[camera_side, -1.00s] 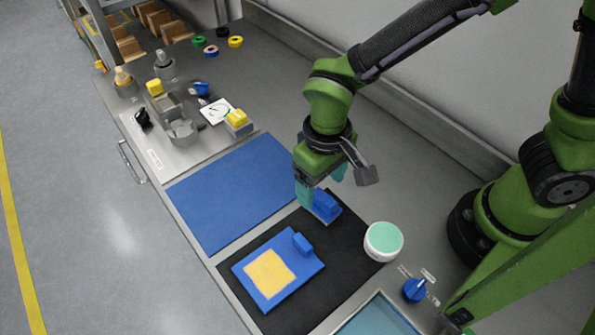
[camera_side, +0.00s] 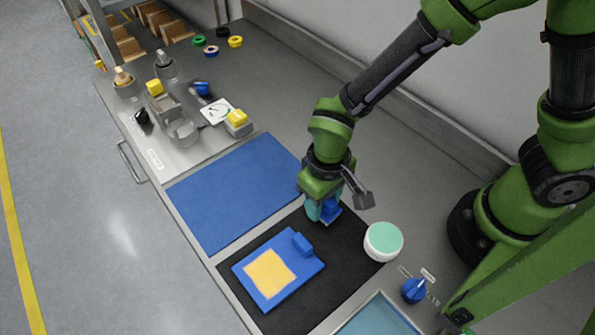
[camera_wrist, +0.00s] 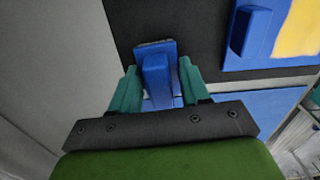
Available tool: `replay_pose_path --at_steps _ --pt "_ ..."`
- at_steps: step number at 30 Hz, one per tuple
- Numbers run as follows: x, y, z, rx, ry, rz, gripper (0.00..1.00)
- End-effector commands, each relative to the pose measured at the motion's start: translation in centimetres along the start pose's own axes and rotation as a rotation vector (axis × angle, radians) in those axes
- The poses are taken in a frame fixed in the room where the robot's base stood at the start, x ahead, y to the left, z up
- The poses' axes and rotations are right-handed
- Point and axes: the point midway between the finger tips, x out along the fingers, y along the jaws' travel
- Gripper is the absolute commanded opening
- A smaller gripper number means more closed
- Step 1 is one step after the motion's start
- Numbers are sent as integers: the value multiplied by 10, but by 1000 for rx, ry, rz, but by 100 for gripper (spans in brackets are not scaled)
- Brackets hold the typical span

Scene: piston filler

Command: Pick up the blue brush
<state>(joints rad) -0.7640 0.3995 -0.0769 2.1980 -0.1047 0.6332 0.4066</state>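The blue brush (camera_wrist: 157,75) stands on the black mat, and in the wrist view its block-shaped handle lies between my two teal fingers. In the side view the brush (camera_side: 331,211) is partly hidden by my fingers. My gripper (camera_side: 320,208) is low over the far corner of the black mat, with one finger on each side of the handle. In the wrist view, my gripper (camera_wrist: 157,85) shows fingers very close to the handle; I cannot tell whether they touch it.
A blue board (camera_side: 262,301) with a yellow pad (camera_side: 269,275) and blue handle lies on the black mat (camera_side: 345,269). A white tub with a green lid (camera_side: 384,241) stands right of the brush. A blue mat (camera_side: 235,190) lies left. A blue knob (camera_side: 414,290) is near the front.

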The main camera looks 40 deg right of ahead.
Motion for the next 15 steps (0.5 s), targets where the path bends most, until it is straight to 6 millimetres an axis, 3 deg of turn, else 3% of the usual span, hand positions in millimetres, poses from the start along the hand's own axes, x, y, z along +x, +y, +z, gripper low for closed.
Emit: replay_pose_path --at_steps 1,6,15 --pt "0 0 0 0 0 0 38" --pt "0 0 0 0 0 0 13" --pt "-8 -1 -1 -1 3 -3 13"
